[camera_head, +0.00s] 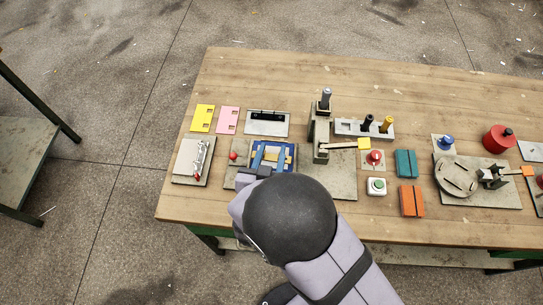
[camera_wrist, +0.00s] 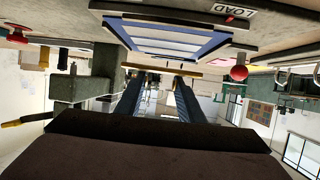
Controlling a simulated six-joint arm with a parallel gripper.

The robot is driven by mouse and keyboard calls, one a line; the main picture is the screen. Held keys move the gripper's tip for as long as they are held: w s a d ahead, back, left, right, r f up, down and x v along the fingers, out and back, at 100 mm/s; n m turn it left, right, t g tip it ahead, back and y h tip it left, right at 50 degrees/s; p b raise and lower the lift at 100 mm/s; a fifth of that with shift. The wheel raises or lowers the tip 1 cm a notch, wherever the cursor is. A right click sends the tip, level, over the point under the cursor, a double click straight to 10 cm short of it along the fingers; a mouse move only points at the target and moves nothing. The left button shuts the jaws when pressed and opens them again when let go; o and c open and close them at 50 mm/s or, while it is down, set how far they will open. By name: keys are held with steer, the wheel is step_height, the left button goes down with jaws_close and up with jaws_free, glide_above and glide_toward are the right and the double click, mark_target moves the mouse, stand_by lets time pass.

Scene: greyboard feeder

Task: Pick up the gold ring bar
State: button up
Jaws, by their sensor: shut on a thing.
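The gold ring bar (camera_wrist: 165,69) shows in the wrist view as a thin gold strip lying across the tips of my fingers. My gripper (camera_wrist: 160,77) is shut on it, and it also shows in the head view (camera_head: 270,155). The gripper is over the blue-framed plate (camera_wrist: 205,48) of the feeder on the table's left half. In the head view my arm and fingers hide most of the bar. I cannot tell whether the bar still touches the plate.
A red knob (camera_head: 233,155) sits left of the blue-framed plate. A grey post (camera_head: 320,130) with a yellow-ended lever (camera_head: 364,143) stands close on the right. Orange (camera_head: 411,201) and teal (camera_head: 405,163) blocks lie further right.

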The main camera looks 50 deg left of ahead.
mark_target(272, 157)
steer(key=shift+r, duration=3.4)
